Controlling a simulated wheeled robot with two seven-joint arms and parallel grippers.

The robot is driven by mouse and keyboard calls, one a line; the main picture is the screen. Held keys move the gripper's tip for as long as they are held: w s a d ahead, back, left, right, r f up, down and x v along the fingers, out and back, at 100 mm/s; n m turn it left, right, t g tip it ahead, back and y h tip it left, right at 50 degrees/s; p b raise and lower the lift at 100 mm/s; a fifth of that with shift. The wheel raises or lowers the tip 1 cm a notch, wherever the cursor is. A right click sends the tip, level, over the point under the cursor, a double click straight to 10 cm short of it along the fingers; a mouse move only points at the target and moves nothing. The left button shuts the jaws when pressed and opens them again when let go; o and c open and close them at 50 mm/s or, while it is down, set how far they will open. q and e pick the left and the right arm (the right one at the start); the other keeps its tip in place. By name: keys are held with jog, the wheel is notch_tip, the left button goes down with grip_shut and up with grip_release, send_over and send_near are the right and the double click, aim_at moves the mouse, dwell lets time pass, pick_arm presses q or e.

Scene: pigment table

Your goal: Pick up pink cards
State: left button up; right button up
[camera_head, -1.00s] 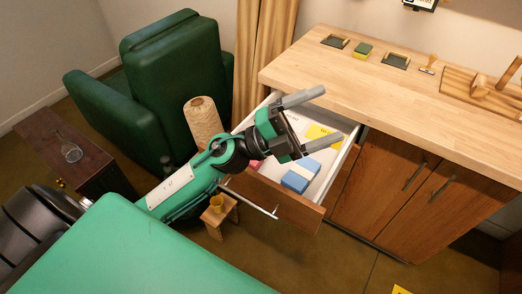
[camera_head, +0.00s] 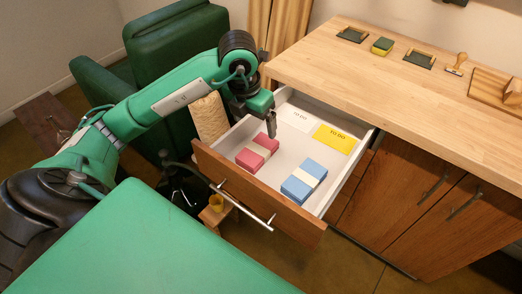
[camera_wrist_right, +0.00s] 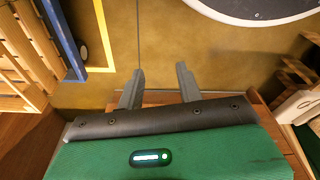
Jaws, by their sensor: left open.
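The pink cards (camera_head: 248,159) lie as a stack with a pale band around it, in the left part of the open drawer (camera_head: 282,215). My left gripper (camera_head: 271,124) points down over the drawer's back left side, just above and behind the pink cards in the picture. It is open and seems empty; only one finger shows clearly. My right gripper (camera_wrist_right: 160,84) shows in the right wrist view, open with nothing between its fingers, above a brown floor. No cards show in that view.
A banded stack of blue cards (camera_head: 297,190) lies right of the pink one. A yellow "TO DO" card (camera_head: 334,139) and a white one (camera_head: 298,119) lie at the drawer's back. The wooden counter (camera_head: 400,85) rises behind.

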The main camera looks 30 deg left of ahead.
pick_arm(q)
send_over(257, 149)
jog(key=s, duration=0.1)
jog(key=shift+y, duration=0.3)
notch_tip(257, 149, down, 7)
jog(key=shift+s+a+f, duration=0.1)
jog(key=shift+w+f, duration=0.2)
jog(key=shift+f, duration=0.85)
jog(key=shift+w+f, duration=0.2)
jog(key=shift+f, duration=0.8)
jog(key=shift+w+f, duration=0.2)
jog(key=shift+f, duration=0.85)
jog(key=c, duration=1.2)
jog(key=shift+o, duration=0.2)
jog(key=shift+r, duration=0.15)
